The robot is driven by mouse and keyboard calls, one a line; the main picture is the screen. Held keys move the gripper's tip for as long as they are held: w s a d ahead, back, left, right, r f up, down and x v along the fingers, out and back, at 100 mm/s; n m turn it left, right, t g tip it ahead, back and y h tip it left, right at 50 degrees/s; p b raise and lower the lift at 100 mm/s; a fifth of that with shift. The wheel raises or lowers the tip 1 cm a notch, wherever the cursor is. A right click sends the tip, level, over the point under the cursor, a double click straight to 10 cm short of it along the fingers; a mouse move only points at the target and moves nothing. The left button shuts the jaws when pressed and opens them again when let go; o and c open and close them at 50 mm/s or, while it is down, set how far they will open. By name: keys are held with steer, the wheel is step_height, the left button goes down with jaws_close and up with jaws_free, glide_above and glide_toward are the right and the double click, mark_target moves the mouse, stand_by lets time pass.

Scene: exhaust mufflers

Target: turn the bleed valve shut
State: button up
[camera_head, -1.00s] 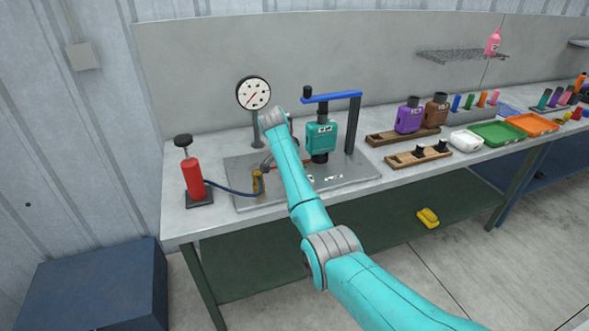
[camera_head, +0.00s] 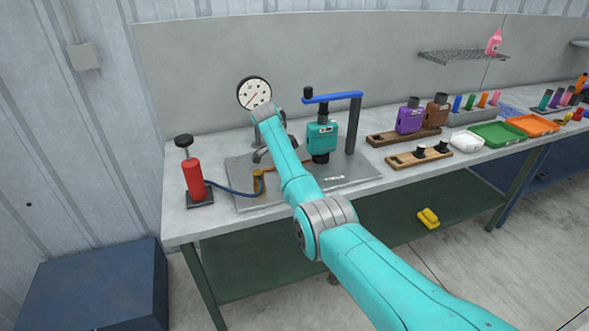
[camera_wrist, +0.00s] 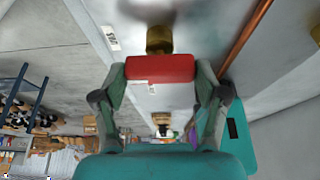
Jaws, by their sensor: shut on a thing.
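In the wrist view, the red handle (camera_wrist: 160,69) of the bleed valve lies between the two fingers of my gripper (camera_wrist: 160,78), which is shut on it. The valve's brass stem (camera_wrist: 158,40) shows just beyond the handle. In the head view my gripper (camera_head: 259,157) is low over the left part of the grey base plate (camera_head: 245,204), and the valve handle is not clearly visible there. A brass block (camera_head: 258,184) with the hose and a copper pipe stands near the gripper. The dial gauge (camera_head: 254,93) stands behind my wrist.
A teal unit (camera_head: 321,137) sits under a blue-armed clamp (camera_head: 331,97), right of my wrist. A red pump (camera_head: 193,178) with a dark blue hose (camera_head: 232,190) stands at the left. Wooden racks and trays, including a green tray (camera_head: 497,141), occupy the bench farther right.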

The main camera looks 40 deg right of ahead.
steer(key=o, duration=1.2)
steer(key=shift+c, duration=0.2)
steer(key=v, duration=1.2)
